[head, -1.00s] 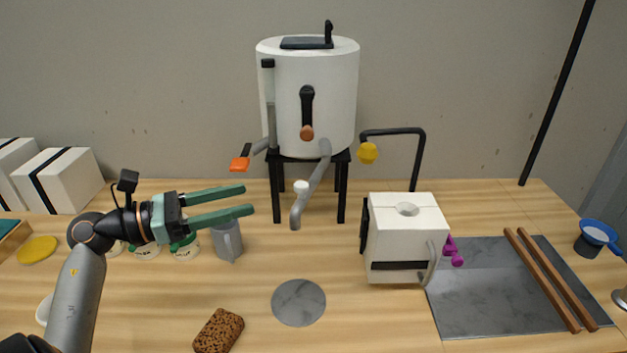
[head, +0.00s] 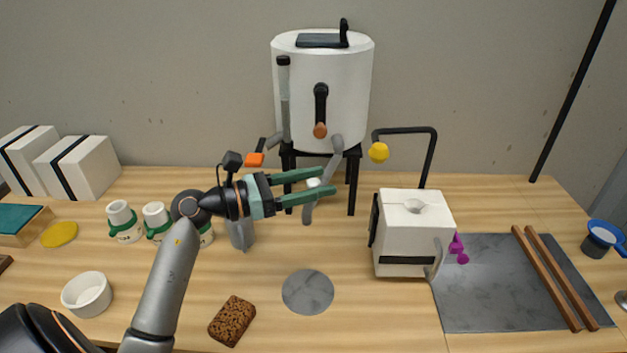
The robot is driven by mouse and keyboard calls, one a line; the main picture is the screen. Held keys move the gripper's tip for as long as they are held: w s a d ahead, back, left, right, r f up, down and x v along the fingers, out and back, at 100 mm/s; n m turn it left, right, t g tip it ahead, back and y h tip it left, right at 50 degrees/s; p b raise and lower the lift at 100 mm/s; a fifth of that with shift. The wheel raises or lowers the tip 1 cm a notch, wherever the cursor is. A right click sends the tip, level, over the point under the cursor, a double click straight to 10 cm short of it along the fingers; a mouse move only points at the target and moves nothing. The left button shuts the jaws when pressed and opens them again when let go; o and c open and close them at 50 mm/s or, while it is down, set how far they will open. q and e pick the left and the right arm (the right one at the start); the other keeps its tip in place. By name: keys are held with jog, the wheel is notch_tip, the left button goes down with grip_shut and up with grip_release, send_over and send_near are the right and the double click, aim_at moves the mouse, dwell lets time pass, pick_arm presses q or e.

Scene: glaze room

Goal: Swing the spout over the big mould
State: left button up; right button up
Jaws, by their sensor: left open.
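The white tank (head: 322,95) stands on a black stand at the back. Its grey spout (head: 336,148) comes down from the tank's front and points toward me, left of the mould. The white knob (head: 314,183) on the spout shows between the fingers of my left gripper (head: 328,181). The gripper is open, and I cannot tell whether it touches the knob. The fingers hide part of the spout. The big mould (head: 392,232) is a white block with a pour hole (head: 415,206) on top, right of the spout's end. My right gripper is not in view.
A grey mug (head: 241,234) stands under my left wrist, partly hidden. A round grey disc (head: 307,292) and a brown sponge (head: 232,321) lie in front. A black bent pipe with a yellow knob (head: 379,152) rises behind the mould. A grey slab (head: 480,300) lies at right.

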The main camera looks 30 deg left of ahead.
pick_arm(q)
grip_shut()
dwell(0.3)
dwell(1.1)
